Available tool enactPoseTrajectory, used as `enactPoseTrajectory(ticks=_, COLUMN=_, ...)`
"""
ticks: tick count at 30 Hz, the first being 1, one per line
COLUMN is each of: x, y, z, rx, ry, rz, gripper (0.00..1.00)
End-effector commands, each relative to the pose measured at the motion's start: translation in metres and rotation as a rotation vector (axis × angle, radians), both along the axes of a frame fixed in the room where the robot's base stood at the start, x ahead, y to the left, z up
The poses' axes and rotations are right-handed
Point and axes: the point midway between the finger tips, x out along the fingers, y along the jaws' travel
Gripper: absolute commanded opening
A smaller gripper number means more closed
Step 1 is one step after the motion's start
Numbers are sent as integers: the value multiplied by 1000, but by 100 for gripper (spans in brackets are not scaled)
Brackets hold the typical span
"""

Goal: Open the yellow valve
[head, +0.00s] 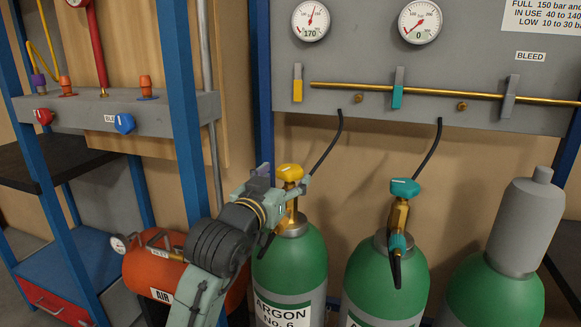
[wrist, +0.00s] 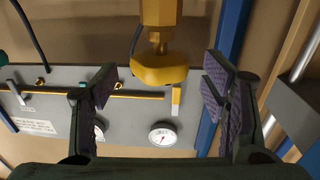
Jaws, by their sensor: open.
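The yellow valve (head: 290,172) is a knob on the brass neck of the green argon cylinder No. 6 (head: 290,262). My gripper (head: 287,190) is at this knob, coming from the left, and partly hides the neck below it. In the wrist view, which is upside down, the yellow knob (wrist: 160,70) shows between the two padded fingers of my gripper (wrist: 158,88). The fingers are wide open, with a gap on each side of the knob. The knob looks near or just ahead of the fingertips; the exact depth is unclear.
A teal-knobbed cylinder (head: 385,280) and a capped one (head: 497,290) stand to the right. A grey panel (head: 440,70) with gauges, a yellow lever (head: 298,88) and a brass pipe is behind. A blue post (head: 180,110) and an orange air tank (head: 150,270) are on the left.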

Motion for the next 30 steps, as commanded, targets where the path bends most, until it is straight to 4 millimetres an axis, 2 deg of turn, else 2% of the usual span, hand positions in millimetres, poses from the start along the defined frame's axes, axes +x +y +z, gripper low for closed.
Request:
enactPoseTrajectory(ticks=3, x=18, y=-8, z=2, rx=1, ry=1, rz=-1, gripper=68)
enactPoseTrajectory(ticks=7, x=31, y=-12, z=2, rx=0, ry=0, rz=0, gripper=68)
enactPoseTrajectory(ticks=19, x=37, y=-15, z=0, rx=0, ry=-2, rz=1, gripper=67)
enactPoseTrajectory(ticks=30, x=37, y=-15, z=0, rx=0, ry=-2, rz=1, gripper=42)
